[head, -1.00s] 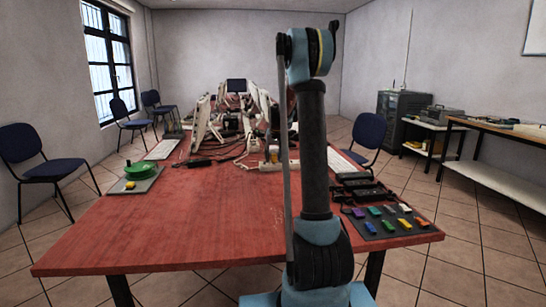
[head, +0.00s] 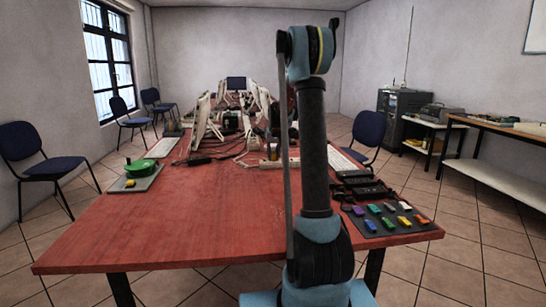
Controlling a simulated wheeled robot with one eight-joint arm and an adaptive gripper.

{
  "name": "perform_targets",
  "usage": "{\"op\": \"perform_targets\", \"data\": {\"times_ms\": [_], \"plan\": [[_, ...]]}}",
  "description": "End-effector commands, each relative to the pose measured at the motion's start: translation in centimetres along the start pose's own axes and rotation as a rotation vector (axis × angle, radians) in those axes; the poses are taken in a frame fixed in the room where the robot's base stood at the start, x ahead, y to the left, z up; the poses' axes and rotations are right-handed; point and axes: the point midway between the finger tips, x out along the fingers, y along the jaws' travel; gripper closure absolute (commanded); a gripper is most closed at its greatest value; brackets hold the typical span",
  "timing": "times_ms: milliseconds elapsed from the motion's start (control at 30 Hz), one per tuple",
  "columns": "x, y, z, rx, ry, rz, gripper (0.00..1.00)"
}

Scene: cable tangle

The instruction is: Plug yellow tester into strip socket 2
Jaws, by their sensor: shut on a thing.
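A pale power strip (head: 268,165) lies across the middle of the red table, partly behind my arm. Its separate sockets are too small to tell apart. A small upright yellowish thing (head: 273,152) stands just behind the strip; I cannot tell whether it is the yellow tester. A yellow block (head: 404,221) lies among several coloured blocks on the dark mat (head: 376,234) at the right. Another small yellow thing (head: 130,183) lies on the grey mat at the left. My gripper is hidden behind my raised arm, so what it holds does not show.
Black adapters (head: 365,187) and cables lie right of my arm. Monitors, keyboards and tangled cables crowd the back. The table's (head: 190,225) front left is clear. Chairs stand on both sides.

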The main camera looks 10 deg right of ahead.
Motion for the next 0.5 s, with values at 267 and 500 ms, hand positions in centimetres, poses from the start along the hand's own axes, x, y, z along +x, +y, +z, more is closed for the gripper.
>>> {"op": "perform_targets", "data": {"times_ms": [267, 500], "plan": [[0.37, 0.08, 0.18, 0.000, -0.001, 0.000, 1.00], [0.69, 0.08, 0.38, 0.000, -0.003, 0.001, 0.72]]}}
